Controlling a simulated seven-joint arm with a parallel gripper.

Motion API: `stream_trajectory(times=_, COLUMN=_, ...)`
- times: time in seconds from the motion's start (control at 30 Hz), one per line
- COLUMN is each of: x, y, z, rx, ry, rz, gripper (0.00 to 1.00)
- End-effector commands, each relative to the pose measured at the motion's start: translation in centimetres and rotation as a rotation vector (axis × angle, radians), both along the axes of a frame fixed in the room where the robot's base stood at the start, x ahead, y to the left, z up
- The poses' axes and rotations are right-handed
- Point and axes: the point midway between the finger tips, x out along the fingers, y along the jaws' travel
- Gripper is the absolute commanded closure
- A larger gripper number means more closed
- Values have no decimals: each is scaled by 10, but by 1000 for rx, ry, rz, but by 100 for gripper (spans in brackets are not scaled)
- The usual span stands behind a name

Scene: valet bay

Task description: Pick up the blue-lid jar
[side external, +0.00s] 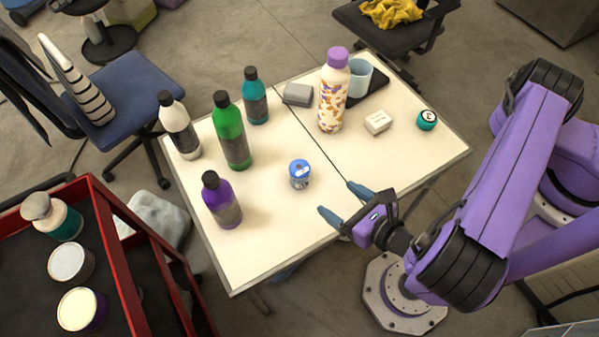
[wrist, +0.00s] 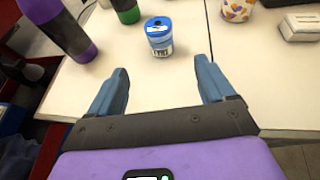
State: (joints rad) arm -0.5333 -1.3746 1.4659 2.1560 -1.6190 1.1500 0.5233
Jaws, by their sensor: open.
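The blue-lid jar (side external: 299,175) stands upright on the white table (side external: 270,250), left of the seam between its two halves. It is small, with a blue lid and a light printed label. In the wrist view the jar (wrist: 159,38) is ahead of the fingertips, a little left of the middle of the gap. My gripper (side external: 345,203) is open and empty at the table's near edge, to the right of and nearer than the jar. Its two blue fingers also show spread apart in the wrist view (wrist: 161,72). Nothing touches the jar.
A purple bottle (side external: 222,202), a green bottle (side external: 231,133), a white bottle (side external: 180,128) and a teal bottle (side external: 256,97) stand left of and behind the jar. A patterned bottle (side external: 333,92) and a white block (side external: 377,122) are on the right half. Table around the jar is clear.

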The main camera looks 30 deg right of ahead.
Motion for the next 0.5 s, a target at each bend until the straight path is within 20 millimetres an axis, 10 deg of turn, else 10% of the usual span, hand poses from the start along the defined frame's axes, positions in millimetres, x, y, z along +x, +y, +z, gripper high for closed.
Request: stream_trajectory(times=0.5, x=80, y=13, z=-34, rx=2, ry=0, rz=-5, gripper=18)
